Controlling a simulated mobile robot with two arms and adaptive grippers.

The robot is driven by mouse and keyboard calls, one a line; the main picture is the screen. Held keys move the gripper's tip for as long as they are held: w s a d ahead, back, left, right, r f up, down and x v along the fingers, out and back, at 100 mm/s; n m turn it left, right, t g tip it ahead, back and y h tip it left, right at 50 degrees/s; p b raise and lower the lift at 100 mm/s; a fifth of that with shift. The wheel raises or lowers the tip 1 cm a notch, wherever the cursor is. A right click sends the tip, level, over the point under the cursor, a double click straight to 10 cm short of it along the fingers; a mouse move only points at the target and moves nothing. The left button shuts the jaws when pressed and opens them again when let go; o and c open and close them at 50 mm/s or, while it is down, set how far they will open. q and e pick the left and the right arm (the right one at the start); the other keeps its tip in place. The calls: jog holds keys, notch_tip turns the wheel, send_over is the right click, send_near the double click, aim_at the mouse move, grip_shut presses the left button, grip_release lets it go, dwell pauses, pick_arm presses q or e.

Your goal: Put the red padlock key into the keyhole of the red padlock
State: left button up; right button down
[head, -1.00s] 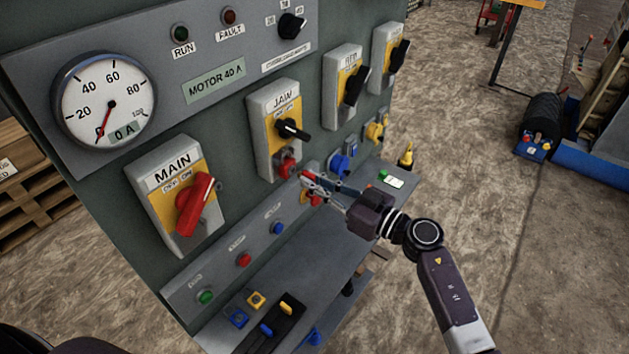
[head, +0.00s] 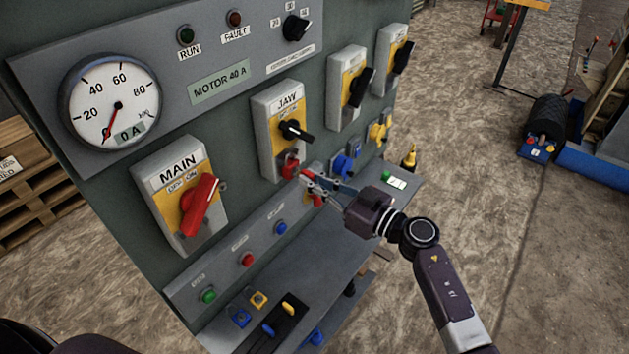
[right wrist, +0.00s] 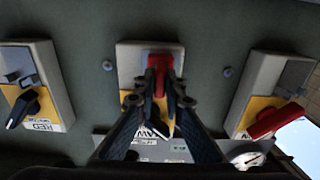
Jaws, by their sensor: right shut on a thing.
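The red padlock (head: 290,168) hangs at the lower end of the grey JAW switch box (head: 268,150). My right gripper (head: 312,184) is just right of the padlock and shut on the small red padlock key (head: 305,174). The key points toward the padlock and lies very close to it. I cannot tell whether they touch. In the right wrist view the fingers (right wrist: 160,100) close in front of the JAW box, with red parts of key and padlock overlapping between them. The keyhole is hidden. My left gripper is not in view.
The MAIN box with its red handle (head: 199,204) is to the left. More switch boxes with black handles (head: 360,87) are to the right. A sloped button strip (head: 247,259) and a grey shelf (head: 330,262) with small coloured items lie below. A yellow-tipped bottle (head: 409,157) stands at the shelf's right end.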

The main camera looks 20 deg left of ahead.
jog(key=shift+w+a, duration=0.15)
jog(key=shift+a, duration=0.3)
jog(key=c, duration=1.9)
grip_release()
jog(key=shift+c, duration=0.2)
jog(key=p+v, duration=0.2)
jog(key=v, duration=0.7)
jog(key=shift+p, duration=0.4)
